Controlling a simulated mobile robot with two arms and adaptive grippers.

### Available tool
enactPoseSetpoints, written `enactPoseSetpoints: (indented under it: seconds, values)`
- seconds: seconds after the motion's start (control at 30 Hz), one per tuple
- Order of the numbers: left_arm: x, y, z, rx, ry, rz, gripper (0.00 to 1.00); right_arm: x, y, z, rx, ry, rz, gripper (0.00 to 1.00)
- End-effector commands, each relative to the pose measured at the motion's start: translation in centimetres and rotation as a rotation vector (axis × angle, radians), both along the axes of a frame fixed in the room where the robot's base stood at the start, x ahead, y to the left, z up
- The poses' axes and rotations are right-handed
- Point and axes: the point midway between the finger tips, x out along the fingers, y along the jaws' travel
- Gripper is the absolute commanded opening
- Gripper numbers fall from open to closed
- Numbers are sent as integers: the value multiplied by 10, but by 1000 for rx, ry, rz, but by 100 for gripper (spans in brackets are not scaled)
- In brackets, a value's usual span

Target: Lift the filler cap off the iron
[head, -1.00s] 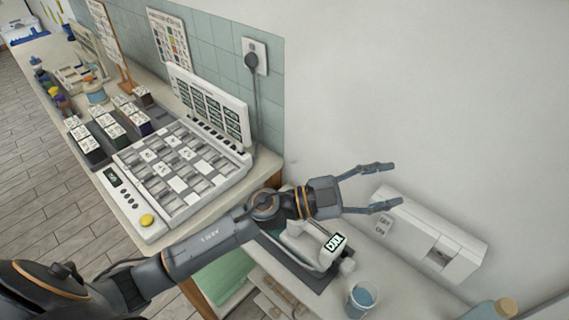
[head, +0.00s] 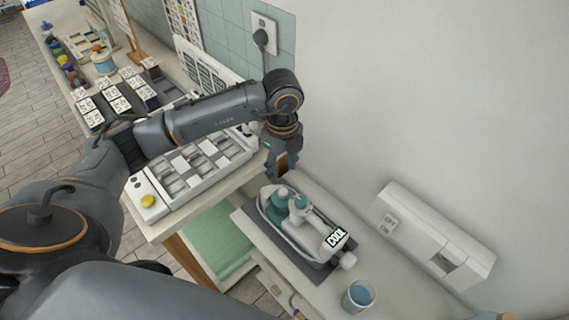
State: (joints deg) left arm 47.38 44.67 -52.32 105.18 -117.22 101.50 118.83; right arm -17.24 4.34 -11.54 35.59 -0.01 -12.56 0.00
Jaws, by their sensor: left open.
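The iron (head: 311,232) lies on a dark mat on the side counter, white with a teal body and a small display reading COOL. I cannot tell for sure which is the filler cap. My left gripper (head: 283,178) points down just behind the iron's far-left end, near the teal parts. It is open, its fingers seen nearly edge-on, with nothing seen between them. My right gripper is out of view.
A cup of blue liquid (head: 359,295) stands right of the iron, near the front. A white wall unit (head: 432,232) is behind at the right. A white sorting tray (head: 150,203) with compartments stands on the counter at left, under my left arm.

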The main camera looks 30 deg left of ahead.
Motion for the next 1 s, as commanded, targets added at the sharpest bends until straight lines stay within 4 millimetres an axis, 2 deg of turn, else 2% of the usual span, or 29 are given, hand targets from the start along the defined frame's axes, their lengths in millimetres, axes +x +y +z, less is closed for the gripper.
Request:
enactPoseSetpoints:
  seconds: [0.7, 1.0]
  values:
    - [0, -1, -85, -4, 0, -3, 49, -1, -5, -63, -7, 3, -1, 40]
    - [0, -1, -93, -4, 0, -3, 49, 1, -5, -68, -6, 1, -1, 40]
